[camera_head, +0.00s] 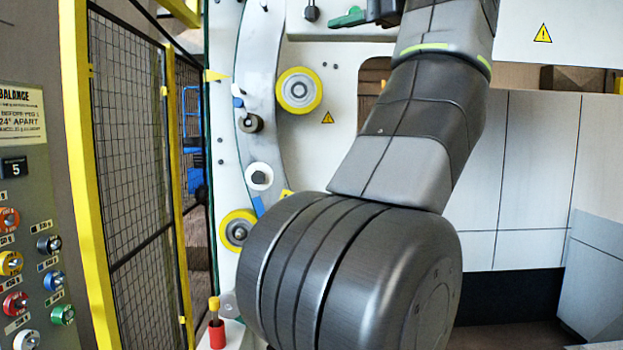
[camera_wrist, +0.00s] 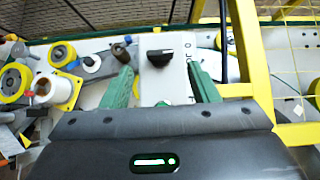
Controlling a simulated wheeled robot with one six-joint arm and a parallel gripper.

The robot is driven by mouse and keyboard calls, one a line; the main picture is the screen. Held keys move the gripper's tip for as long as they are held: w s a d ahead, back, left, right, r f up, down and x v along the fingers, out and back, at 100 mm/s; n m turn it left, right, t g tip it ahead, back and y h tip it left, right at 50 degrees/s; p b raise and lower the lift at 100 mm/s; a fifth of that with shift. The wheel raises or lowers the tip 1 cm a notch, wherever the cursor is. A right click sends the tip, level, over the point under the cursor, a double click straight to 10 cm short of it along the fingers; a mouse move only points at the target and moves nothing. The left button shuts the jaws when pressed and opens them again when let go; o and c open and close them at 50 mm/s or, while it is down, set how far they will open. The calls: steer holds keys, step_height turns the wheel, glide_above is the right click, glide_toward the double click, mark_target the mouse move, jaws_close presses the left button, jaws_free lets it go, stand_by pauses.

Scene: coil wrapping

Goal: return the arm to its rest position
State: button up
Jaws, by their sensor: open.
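My gripper (camera_wrist: 162,82) shows in the wrist view with its two green fingers spread wide apart and nothing held between them. A black knob (camera_wrist: 160,58) on a white panel appears between and beyond the fingers; I see no contact with it. In the head view my arm's dark links fill the middle and rise to the top edge. A green piece at the top, left of the arm, looks like part of my gripper, mostly cut off by the picture edge.
The white machine panel (camera_head: 340,75) carries yellow rollers (camera_head: 299,90) close behind my arm. A yellow-framed mesh fence (camera_head: 125,150) and a control board with coloured knobs (camera_head: 25,230) stand at the left. Plain grey panels (camera_head: 535,170) are at the right.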

mark_target(314, 10)
steer(key=shift+v, duration=4.65)
steer(key=shift+x, duration=6.9)
steer(key=shift+w+m, duration=0.1)
steer(key=shift+m, duration=0.2)
steer(key=shift+f+m+t+y, duration=0.1)
steer(key=shift+m+t+y, duration=0.3)
steer(key=shift+t+y, duration=0.1)
steer(key=shift+a+f+m+t+y, duration=0.1)
steer(key=shift+f+m+t+y, duration=0.1)
steer(key=shift+m+t, duration=0.65)
steer(key=shift+a+f+m+t+y, duration=0.1)
steer(key=shift+m+t+y, duration=0.1)
steer(key=shift+m+t, duration=0.65)
steer(key=shift+d+m, duration=0.1)
steer(key=shift+m, duration=0.2)
